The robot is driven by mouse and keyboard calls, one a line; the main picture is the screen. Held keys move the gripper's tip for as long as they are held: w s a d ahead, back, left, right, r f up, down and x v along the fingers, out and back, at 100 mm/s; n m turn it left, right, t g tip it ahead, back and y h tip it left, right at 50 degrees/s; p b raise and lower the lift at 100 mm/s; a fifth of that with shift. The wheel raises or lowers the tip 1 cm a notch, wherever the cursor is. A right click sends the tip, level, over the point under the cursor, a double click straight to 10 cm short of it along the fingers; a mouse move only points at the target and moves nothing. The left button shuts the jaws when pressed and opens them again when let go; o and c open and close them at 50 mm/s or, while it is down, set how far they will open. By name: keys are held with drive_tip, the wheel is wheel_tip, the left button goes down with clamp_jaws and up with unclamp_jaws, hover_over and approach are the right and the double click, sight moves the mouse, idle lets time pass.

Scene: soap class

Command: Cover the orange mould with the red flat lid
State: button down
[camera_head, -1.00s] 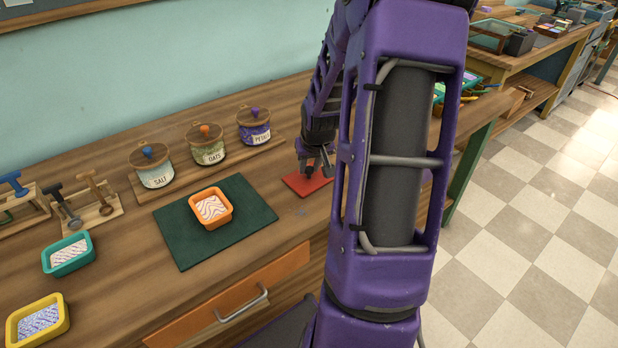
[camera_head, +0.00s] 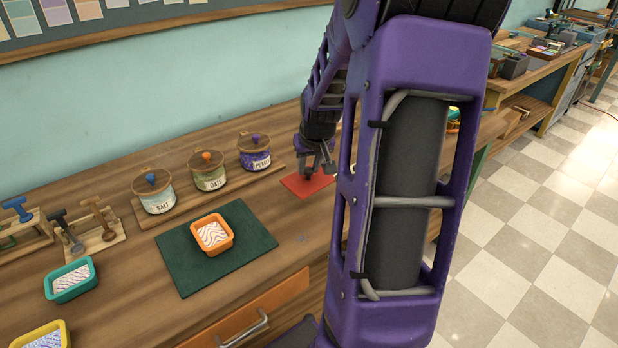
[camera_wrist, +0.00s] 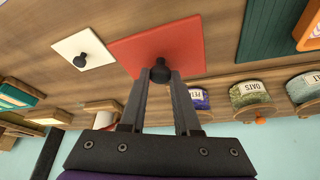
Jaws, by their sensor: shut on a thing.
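The red flat lid (camera_head: 306,186) lies at the right of the green mat, partly under my gripper. In the wrist view the red lid (camera_wrist: 180,42) has a dark round knob (camera_wrist: 161,71). My gripper (camera_wrist: 160,80) is shut on that knob. In the head view my gripper (camera_head: 318,172) is over the lid, and I cannot tell whether the lid is off the table. The orange mould (camera_head: 212,235), filled with white swirled soap, stands uncovered on the green mat. Its edge also shows at the right of the wrist view (camera_wrist: 306,28).
The green mat (camera_head: 180,270) lies on the wooden table. Salt (camera_head: 154,193), oats (camera_head: 207,170) and petal (camera_head: 254,151) jars stand behind it. A white lid (camera_wrist: 72,45) with a dark knob lies beside the red one. Teal (camera_head: 70,280) and yellow (camera_head: 40,335) moulds are at left.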

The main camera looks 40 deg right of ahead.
drive_tip(key=shift+a+r, duration=0.2)
drive_tip(key=shift+r, duration=0.4)
drive_tip(key=w+a+n+g+y+p, duration=0.1)
drive_tip(key=w+a+n+y+p, duration=0.2)
drive_tip(key=a+n, duration=0.75)
drive_tip(key=w+a+n+g+y+p, duration=0.1)
drive_tip(key=a+n+y+p, duration=0.45)
drive_tip(key=a, duration=0.85)
drive_tip(key=shift+s+f+n+h+b, duration=0.1)
drive_tip(key=shift+f+n+h+b, duration=0.4)
drive_tip(key=shift+f+b, duration=0.6)
drive_tip(key=shift+s+f+n+h+b, duration=0.1)
drive_tip(key=shift+f+n+h+b, duration=0.2)
drive_tip(key=shift+f+h+b, duration=0.55)
drive_tip(key=shift+f, duration=0.5)
drive_tip(key=c, duration=0.5)
unclamp_jaws()
drive_tip(key=shift+c, duration=0.2)
drive_tip(key=shift+o, duration=0.2)
drive_tip(key=o, duration=0.4)
drive_tip(key=shift+o, duration=0.2)
